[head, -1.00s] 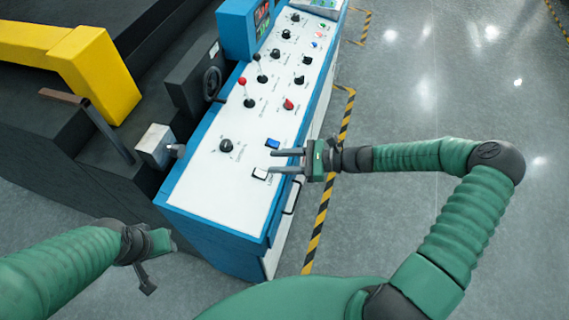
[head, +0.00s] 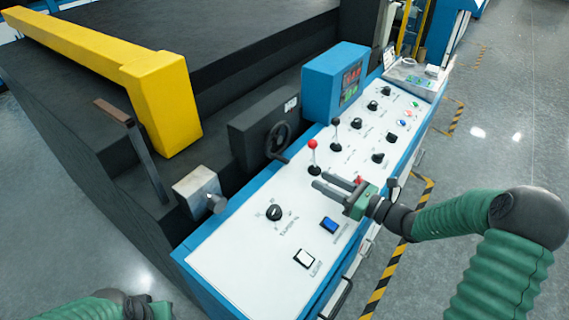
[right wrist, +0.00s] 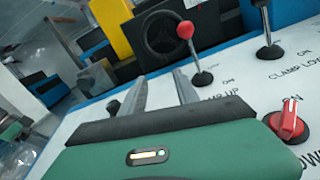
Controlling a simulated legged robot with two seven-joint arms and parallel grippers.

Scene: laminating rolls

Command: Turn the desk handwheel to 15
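The black desk handwheel (head: 278,139) stands upright on a dark box at the desk's far edge, left of the red-knobbed lever. It also shows in the right wrist view (right wrist: 164,34), beyond my fingers. No number on it can be read. My right gripper (head: 319,181) is over the white control panel, in front of the handwheel and apart from it. Its two fingers (right wrist: 163,88) are spread with nothing between them. My left gripper (head: 140,304) is at the bottom left edge of the head view, away from the desk; its fingers are not clear.
The red-knobbed lever (head: 313,158) and a black-knobbed lever (head: 335,134) rise near the handwheel. The white panel (head: 235,264) carries several knobs and buttons. A blue display box (head: 335,82) stands right of the handwheel, and a yellow beam (head: 160,95) lies left.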

